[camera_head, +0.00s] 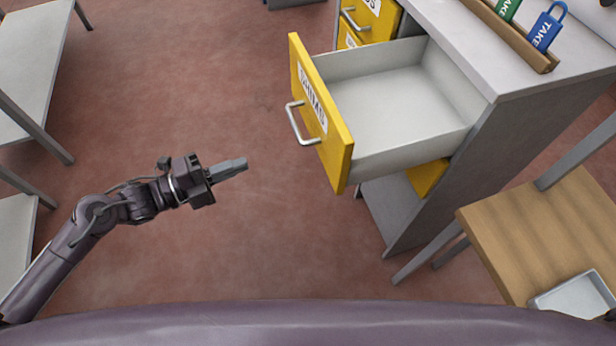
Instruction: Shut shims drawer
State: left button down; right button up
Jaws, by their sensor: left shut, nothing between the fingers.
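The shims drawer (400,112) is pulled far out of the grey cabinet (480,135). Its inside looks empty. Its yellow front (335,140) carries a white label reading SHIMS and a silver bar handle (298,125). My left gripper (240,163) is shut and empty, to the left of the drawer front and apart from it, with its fingers pointing right toward it. My right gripper is not in view.
Another yellow drawer (372,18) with a handle is at the back of the cabinet. A wooden rack (510,35) with green and blue tags lies on top. A wooden table (535,225) with a metal tray (575,298) stands at right. Floor around my left gripper is clear.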

pick_arm(q)
jog(key=s+d+r+m+g+h, duration=0.1)
jog(key=s+d+r+m+g, duration=0.1)
jog(key=s+m, duration=0.1)
jog(key=p, duration=0.2)
send_near(327, 151)
jog(key=x, duration=0.5)
jog(key=shift+w+d, duration=0.4)
jog(key=shift+d, duration=0.4)
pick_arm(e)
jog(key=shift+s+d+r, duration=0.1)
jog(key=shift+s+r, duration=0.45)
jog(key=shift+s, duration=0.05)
pick_arm(q)
jog(key=shift+f, duration=0.1)
